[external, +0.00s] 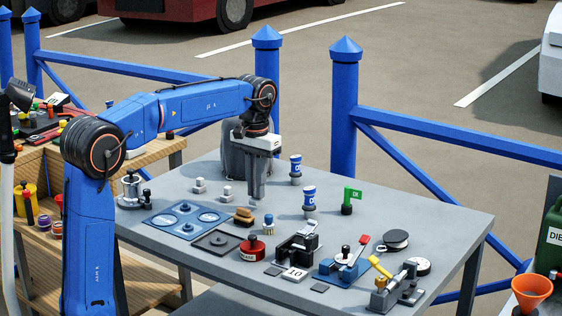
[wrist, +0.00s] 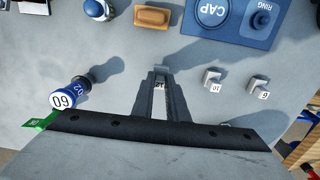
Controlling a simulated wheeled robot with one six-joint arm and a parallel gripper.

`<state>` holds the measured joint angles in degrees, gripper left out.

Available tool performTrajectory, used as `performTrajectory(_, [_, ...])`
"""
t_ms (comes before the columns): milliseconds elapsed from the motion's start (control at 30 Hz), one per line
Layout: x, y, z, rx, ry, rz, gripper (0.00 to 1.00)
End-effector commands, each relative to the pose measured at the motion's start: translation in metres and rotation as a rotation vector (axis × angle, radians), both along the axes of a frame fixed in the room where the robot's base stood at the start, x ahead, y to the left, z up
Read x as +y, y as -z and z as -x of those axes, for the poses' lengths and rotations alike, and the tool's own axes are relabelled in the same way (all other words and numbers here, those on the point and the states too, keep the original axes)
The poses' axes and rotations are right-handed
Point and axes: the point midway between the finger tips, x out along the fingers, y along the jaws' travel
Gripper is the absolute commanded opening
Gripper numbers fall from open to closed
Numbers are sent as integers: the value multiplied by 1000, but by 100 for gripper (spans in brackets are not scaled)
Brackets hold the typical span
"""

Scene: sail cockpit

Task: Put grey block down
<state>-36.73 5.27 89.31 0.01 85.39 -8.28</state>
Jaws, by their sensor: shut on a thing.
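My gripper (external: 256,198) points straight down over the far part of the grey table, and its fingers also show in the wrist view (wrist: 160,76). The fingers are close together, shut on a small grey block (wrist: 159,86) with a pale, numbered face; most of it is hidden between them. In the external view the fingers hide it, and I cannot tell whether it touches the table. Two other small grey blocks stand to the left of my gripper in the external view: one marked 10 (wrist: 212,78) and one marked 6 (wrist: 258,88).
A brown block (external: 243,217), a blue panel (external: 186,219) and a black tray (external: 216,244) lie nearer the front. The table around the fingers is clear.

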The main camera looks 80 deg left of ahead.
Motion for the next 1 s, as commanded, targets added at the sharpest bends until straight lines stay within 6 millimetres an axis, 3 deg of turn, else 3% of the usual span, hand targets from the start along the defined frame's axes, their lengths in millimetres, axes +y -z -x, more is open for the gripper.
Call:
performTrajectory(133, [0, 16, 0, 1, 0, 1, 0])
performTrajectory(500, [0, 19, 0, 0, 0, 0, 0])
performTrajectory(533, [0, 19, 0, 0, 0, 0, 18])
performTrajectory(600, [0, 19, 0, 0, 0, 0, 32])
performTrajectory(1000, [0, 13, 0, -1, 0, -1, 32])
